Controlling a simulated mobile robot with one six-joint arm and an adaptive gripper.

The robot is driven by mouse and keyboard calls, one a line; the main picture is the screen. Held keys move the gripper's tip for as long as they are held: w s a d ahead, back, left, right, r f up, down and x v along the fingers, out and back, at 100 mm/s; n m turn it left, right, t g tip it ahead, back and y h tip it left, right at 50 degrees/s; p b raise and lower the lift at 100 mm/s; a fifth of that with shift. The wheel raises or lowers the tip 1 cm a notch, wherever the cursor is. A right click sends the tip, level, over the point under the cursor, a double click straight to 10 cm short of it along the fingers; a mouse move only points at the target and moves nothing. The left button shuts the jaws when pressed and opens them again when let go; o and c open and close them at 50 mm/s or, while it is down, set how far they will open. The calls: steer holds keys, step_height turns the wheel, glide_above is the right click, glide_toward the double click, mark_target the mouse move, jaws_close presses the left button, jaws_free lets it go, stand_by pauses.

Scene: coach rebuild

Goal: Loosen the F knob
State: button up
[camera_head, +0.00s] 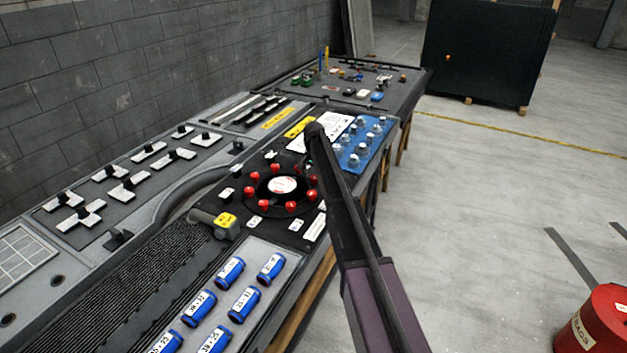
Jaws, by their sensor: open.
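Several red knobs, among them one at the front (291,206) and one at the left (249,192), stand in a ring on a black round plate with a white disc (283,185) at its middle. My dark arm rises from the lower right to a bend above the panel's far right side. My gripper (303,164) shows only in part below that bend, dark against the panel near the far right knobs. It looks empty. Its fingertips are not clear.
Blue labelled cylinders (230,272) lie in front, next to a ribbed black belt (130,290). A yellow-capped block (227,221) stands left of the ring. A blue panel (362,145) with pale knobs lies beyond. A red bin (600,320) stands on the open floor at right.

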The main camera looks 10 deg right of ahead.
steer(key=shift+f, duration=0.1)
steer(key=c, duration=1.2)
steer(key=shift+o, duration=0.2)
steer(key=shift+a, duration=0.15)
